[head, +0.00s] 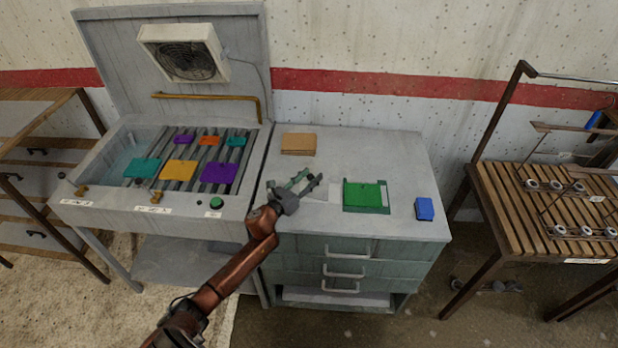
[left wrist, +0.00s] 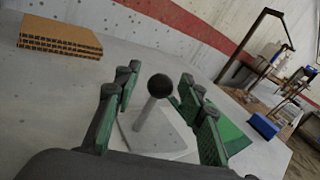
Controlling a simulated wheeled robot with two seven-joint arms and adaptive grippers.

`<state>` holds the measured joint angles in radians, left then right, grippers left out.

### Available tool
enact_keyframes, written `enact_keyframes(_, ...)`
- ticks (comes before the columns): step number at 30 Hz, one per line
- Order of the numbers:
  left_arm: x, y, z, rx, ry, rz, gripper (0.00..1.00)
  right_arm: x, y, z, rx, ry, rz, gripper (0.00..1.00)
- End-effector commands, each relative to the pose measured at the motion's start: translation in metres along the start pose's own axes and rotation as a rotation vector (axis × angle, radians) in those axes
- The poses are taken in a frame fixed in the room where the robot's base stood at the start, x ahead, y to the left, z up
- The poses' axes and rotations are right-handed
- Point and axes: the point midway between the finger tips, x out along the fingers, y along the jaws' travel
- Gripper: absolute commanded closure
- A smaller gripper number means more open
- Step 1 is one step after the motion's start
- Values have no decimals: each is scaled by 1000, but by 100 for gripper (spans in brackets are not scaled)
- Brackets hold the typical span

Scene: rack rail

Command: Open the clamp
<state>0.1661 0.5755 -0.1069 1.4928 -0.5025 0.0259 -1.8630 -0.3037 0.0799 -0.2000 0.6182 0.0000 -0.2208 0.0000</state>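A clamp lever with a black ball knob (left wrist: 160,85) on a pale post rises from a light grey base (left wrist: 178,138) on the cabinet top. In the head view the pale base (head: 318,192) is partly hidden by my left gripper (head: 306,182). My left gripper is open, and in the left wrist view its green-padded fingers (left wrist: 160,100) stand on both sides of the knob, with gaps visible. I cannot tell how far the knob lies in depth. My right gripper is not in view.
A green board (head: 366,196) and a blue block (head: 424,209) lie right of the gripper. A stack of brown cardboard (head: 298,144) lies behind it. A grey machine (head: 160,200) with coloured plates stands left. A wooden slatted table (head: 500,195) stands right.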

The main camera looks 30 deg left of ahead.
Motion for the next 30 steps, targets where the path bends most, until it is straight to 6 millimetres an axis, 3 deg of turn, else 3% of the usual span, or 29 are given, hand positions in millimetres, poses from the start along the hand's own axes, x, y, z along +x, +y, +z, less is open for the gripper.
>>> enact_keyframes(11, -9, 0, -1, -1, 1, 1, 62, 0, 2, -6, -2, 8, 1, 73)
enact_keyframes(24, -94, 0, -1, 0, 2, 1, 62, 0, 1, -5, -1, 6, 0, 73)
enact_keyframes(30, -117, 0, -1, -1, 1, 1, 62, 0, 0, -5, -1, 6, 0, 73)
